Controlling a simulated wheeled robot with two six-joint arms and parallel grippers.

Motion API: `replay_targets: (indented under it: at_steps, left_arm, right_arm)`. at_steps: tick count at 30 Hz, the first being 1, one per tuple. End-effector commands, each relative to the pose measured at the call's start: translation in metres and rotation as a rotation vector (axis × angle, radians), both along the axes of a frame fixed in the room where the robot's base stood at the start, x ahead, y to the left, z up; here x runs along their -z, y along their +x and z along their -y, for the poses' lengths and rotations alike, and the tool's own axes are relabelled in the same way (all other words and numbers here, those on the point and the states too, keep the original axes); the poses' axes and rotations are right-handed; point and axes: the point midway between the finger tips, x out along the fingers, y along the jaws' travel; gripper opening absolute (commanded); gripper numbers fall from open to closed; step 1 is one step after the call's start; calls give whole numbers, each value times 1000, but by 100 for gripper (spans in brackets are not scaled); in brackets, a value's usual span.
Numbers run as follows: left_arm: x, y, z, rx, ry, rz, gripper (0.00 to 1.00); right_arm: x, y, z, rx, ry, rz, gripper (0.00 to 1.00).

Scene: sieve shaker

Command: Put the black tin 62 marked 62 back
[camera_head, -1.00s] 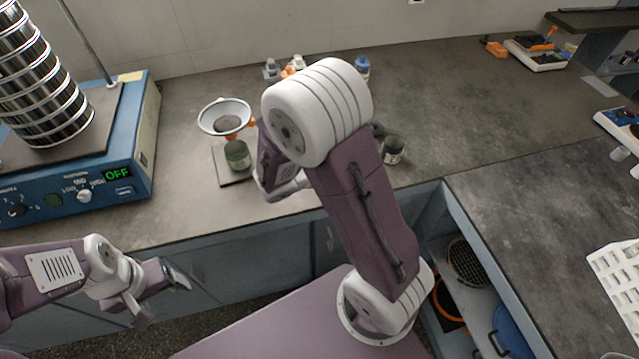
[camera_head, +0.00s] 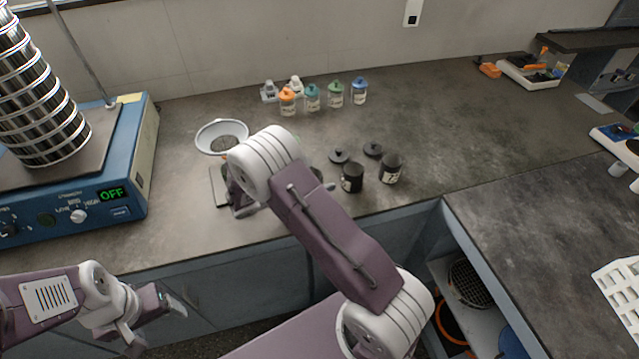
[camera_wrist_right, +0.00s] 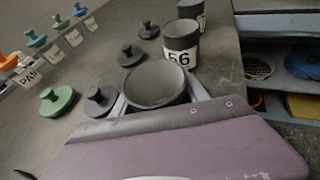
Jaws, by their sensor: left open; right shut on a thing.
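My right gripper (camera_wrist_right: 157,100) is shut on an open, empty-looking black tin (camera_wrist_right: 156,82), one finger on each side. The tin's marking is not visible, so I cannot confirm 62. In the head view my right arm hides this gripper and tin. A black tin marked 66 (camera_wrist_right: 181,42) stands beyond it, with another black tin (camera_wrist_right: 191,9) behind; the head view shows two black tins (camera_head: 352,177) (camera_head: 392,168) on the bench. Black lids (camera_wrist_right: 130,54) (camera_wrist_right: 148,30) (camera_wrist_right: 100,99) lie nearby. My left gripper (camera_head: 160,322) is open and empty, low before the bench.
A green lid (camera_wrist_right: 57,100) lies left of the held tin. Jars with coloured lids (camera_head: 335,94) stand at the back. A white-rimmed bowl or funnel (camera_head: 221,134) is behind my right arm. The sieve shaker (camera_head: 75,190) stands left, its display reading OFF. The bench's centre-right is clear.

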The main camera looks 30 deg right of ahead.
Motion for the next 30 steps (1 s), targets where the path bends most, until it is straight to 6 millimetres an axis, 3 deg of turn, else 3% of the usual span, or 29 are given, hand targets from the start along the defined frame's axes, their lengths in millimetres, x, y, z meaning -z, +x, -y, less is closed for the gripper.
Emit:
replay_targets:
  at_steps: [12, 13, 15, 26, 30]
  left_arm:
    - [4, 0, 0, 0, 0, 0, 74]
    - [4, 0, 0, 0, 0, 0, 74]
    - [3, 0, 0, 0, 0, 0, 74]
    - [-2, 0, 0, 0, 0, 0, 74]
    - [-2, 0, 0, 0, 0, 0, 74]
  right_arm:
    - [11, 0, 0, 0, 0, 1, 9]
    - [11, 0, 0, 0, 1, 1, 54]
    - [10, 0, 0, 0, 1, 1, 74]
    - [3, 0, 0, 1, 0, 2, 74]
    - [-6, -3, -26, -5, 2, 4, 74]
